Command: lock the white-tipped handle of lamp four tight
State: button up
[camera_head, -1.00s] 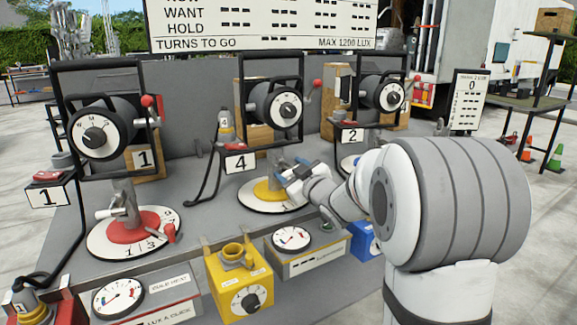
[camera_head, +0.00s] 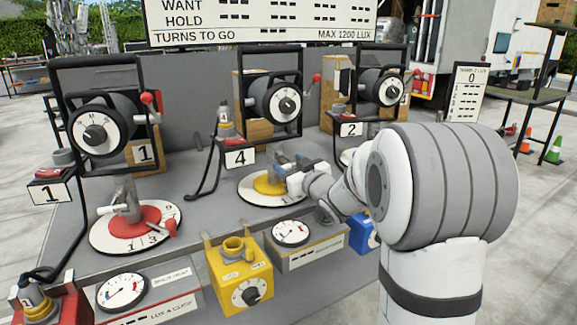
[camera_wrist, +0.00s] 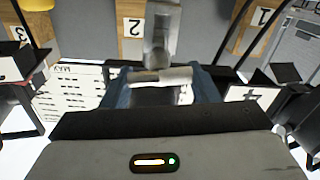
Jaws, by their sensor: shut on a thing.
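Lamp four (camera_head: 283,101) stands in the middle of the bench, behind a sign marked 4 (camera_head: 240,158). In front of it is a white dial plate with a yellow centre (camera_head: 268,184). My gripper (camera_head: 290,168) is at the post above this plate, and its blue fingers and my wrist hide part of it. In the wrist view, the blue fingers of my gripper (camera_wrist: 160,88) are on either side of a pale handle (camera_wrist: 150,77) that lies crosswise below a grey metal post (camera_wrist: 161,35). My gripper is shut on this handle. How tight the handle is cannot be told.
Lamp one (camera_head: 102,132) stands left, with a red-centred dial plate (camera_head: 133,222) in front. Lamp two (camera_head: 383,87) stands right. A yellow box (camera_head: 240,283) and a grey meter box (camera_head: 310,252) are at the bench's front edge. A board (camera_head: 260,25) stands behind.

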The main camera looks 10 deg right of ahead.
jog(key=o, duration=0.8)
jog(key=shift+f, duration=0.2)
jog(key=shift+c, duration=0.2)
jog(key=shift+o, duration=1.1)
jog(key=shift+r, duration=0.1)
jog(key=v, duration=0.7)
jog(key=shift+s+p, duration=0.3)
jog(key=shift+r, duration=0.1)
